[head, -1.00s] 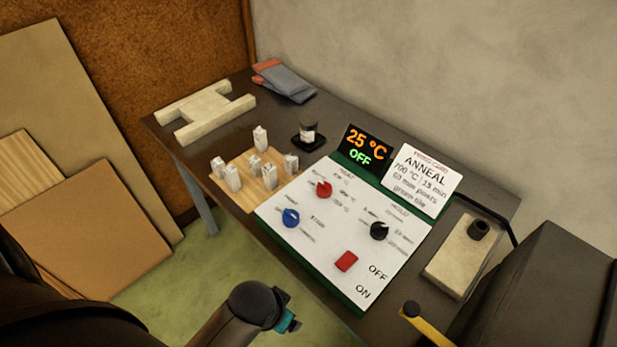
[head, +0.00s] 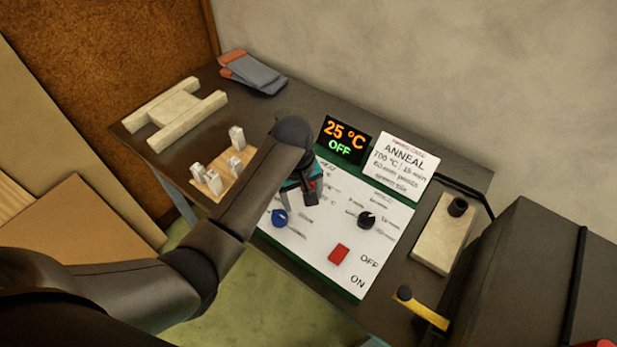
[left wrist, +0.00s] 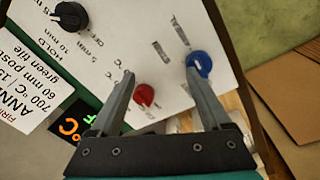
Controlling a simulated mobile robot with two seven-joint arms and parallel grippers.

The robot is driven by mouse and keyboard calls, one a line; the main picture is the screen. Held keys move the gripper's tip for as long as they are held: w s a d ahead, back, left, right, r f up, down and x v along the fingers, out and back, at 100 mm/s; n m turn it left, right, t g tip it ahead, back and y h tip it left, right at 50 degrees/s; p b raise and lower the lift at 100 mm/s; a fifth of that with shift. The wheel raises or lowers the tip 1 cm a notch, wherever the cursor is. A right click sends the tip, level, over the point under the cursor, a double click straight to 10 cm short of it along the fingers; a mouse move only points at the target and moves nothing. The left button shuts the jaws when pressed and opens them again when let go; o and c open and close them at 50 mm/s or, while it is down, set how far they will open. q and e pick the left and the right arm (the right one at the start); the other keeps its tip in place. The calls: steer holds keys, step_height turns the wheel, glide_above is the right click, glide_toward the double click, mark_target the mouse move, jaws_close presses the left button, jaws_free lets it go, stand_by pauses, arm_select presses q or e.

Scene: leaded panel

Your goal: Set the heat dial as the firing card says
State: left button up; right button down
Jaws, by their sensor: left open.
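The white control panel (head: 310,257) lies on the table. Its red dial, beside the °C marks, is hidden behind my left gripper in the head view but shows in the left wrist view (left wrist: 145,96). My left gripper (head: 309,196) is open over the panel. In the left wrist view (left wrist: 160,66) the red dial appears between the fingers, nearer the left one; I cannot tell if they touch it. The blue dial (head: 279,218) appears by the right fingertip there. The firing card (head: 402,166) reads ANNEAL, 700 °C, 15 min. The display (head: 345,139) reads 25 °C OFF. My right gripper is out of view.
A black dial (head: 366,220) and a red switch (head: 339,254) by OFF/ON sit on the panel. White posts on a wooden board (head: 234,182) stand left of it. A dark box (head: 520,270) with a yellow handle (head: 422,309) is at the right.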

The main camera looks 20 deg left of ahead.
arm_select(q)
steer(key=w+a+r+n+g, duration=0.1)
steer(key=w+r+n, duration=0.5)
steer(key=w+r, duration=0.3)
step_height(320, 180, down, 13)
steer(key=b, duration=0.3)
steer(key=shift+s+a+f, duration=0.1)
steer(key=shift+a+f, duration=0.05)
steer(key=shift+f+b, duration=0.35)
steer(key=shift+f, duration=0.3)
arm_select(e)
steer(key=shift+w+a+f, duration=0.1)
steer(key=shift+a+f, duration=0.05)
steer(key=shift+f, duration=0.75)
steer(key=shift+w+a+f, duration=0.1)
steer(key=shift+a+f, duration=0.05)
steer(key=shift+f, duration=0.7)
arm_select(q)
jaws_close()
